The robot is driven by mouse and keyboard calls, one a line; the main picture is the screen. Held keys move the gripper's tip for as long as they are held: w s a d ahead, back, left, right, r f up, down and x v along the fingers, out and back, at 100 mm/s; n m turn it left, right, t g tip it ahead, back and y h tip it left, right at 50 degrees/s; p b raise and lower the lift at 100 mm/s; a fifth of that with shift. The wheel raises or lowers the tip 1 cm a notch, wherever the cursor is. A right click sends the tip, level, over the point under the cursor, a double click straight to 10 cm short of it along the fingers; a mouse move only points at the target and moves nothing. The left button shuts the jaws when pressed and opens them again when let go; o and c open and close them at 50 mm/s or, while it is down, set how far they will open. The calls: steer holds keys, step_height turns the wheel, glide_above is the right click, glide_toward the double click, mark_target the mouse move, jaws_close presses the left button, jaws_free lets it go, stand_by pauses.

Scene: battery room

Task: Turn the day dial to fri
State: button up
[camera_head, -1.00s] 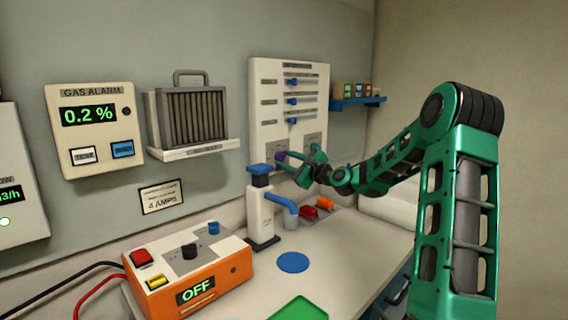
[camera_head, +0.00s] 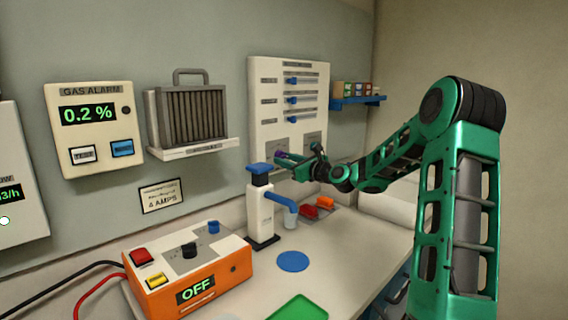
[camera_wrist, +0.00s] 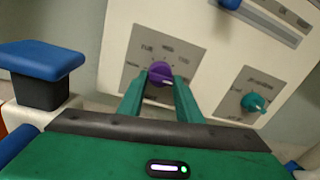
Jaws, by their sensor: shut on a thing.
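The day dial is a purple knob (camera_wrist: 160,73) on a grey plate low on the white wall panel (camera_head: 260,100). In the wrist view its pale pointer mark lies roughly level; the plate's labels around it are too blurred to read. My gripper (camera_wrist: 160,88) has one green finger on each side of the purple knob and is shut on it. In the head view my gripper (camera_head: 287,158) reaches the panel's lower part from the right and hides most of the knob.
A teal knob (camera_wrist: 254,102) sits right of the purple one. Blue sliders (camera_head: 292,101) are above. A white pump with a blue top (camera_head: 259,169) stands just left below my gripper. A blue shelf (camera_head: 358,101) is at right.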

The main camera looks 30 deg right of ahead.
steer(key=shift+a, duration=0.15)
steer(key=o, duration=1)
steer(key=v, duration=1)
steer(key=shift+s, duration=0.3)
